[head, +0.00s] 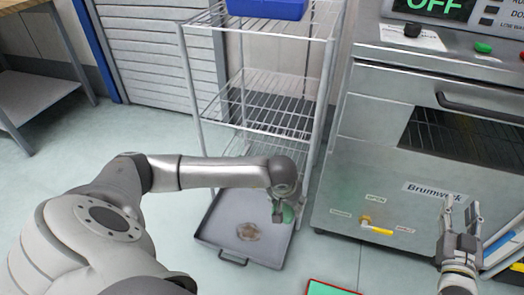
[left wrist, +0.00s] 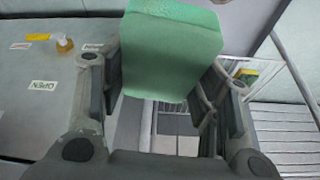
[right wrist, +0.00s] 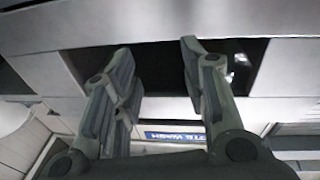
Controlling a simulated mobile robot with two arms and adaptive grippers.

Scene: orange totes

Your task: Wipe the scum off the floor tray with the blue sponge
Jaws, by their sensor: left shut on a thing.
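My left gripper (head: 281,210) is shut on a sponge (left wrist: 170,55), which looks green rather than blue in the left wrist view. In the head view only a small part of the sponge (head: 288,214) shows, over the right side of the grey floor tray (head: 268,250). I cannot tell whether the sponge touches the tray. A brownish scum patch (head: 249,232) lies near the tray's middle, left of the sponge.
A wire rack (head: 262,102) with a blue bin (head: 268,8) on top stands behind the tray. A steel oven (head: 390,170) with a yellow valve handle (head: 376,230) is to its right. A red-edged green thing (head: 330,288) lies at the front. Floor left of the tray is clear.

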